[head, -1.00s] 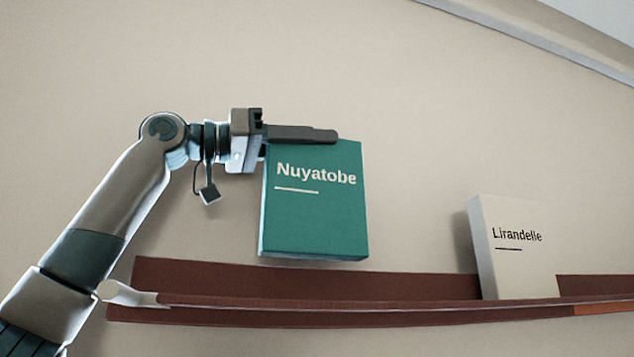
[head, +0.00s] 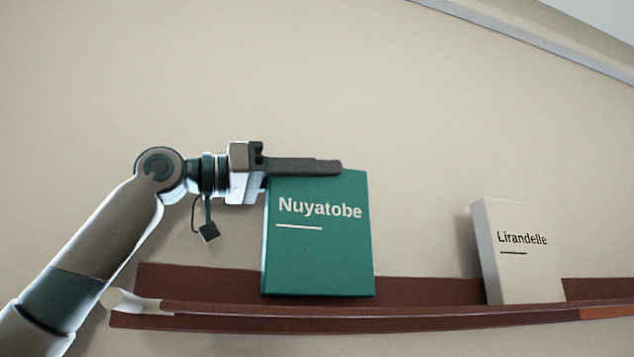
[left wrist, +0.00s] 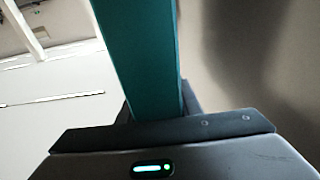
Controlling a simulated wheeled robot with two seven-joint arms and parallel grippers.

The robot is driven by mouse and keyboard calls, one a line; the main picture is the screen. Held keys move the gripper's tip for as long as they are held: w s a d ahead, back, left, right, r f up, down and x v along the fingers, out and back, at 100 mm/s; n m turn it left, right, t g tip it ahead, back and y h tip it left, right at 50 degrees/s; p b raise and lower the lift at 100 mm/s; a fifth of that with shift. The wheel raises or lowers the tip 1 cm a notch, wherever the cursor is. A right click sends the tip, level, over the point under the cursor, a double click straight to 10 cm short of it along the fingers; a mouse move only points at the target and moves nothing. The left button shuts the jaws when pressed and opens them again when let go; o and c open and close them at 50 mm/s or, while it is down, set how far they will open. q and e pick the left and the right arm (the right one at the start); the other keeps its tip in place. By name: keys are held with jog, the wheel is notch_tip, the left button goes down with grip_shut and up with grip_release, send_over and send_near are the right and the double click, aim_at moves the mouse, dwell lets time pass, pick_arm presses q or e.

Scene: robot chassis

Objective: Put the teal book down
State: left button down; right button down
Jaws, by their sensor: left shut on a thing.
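The teal book (head: 318,250), titled "Nuyatobe", stands upright with its cover facing me in the head view. My left gripper (head: 305,166) is shut on the book at its top edge, with a dark finger lying across the front. The book's bottom edge is at the level of the brown wall shelf (head: 420,291), in front of its back strip. I cannot tell whether it touches the ledge. In the left wrist view, the teal book (left wrist: 140,55) runs up from between the jaws. My right gripper is not in view.
A white book (head: 520,265), titled "Lirandelle", stands on the shelf to the right, leaning slightly. The shelf between the two books is clear. A pale rounded piece (head: 128,301) sits at the shelf's left end. A beige wall (head: 450,120) is behind.

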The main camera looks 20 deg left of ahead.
pick_arm(q)
jog(key=shift+a+f, duration=0.1)
jog(key=shift+f, duration=0.85)
jog(key=c, duration=1.3)
grip_release()
jog(key=shift+r, duration=0.1)
jog(key=b, duration=0.5)
send_near(268, 185)
jog(key=x, duration=0.6)
jog(key=shift+w+d, duration=0.15)
jog(key=shift+d, duration=0.1)
jog(key=shift+a, duration=0.3)
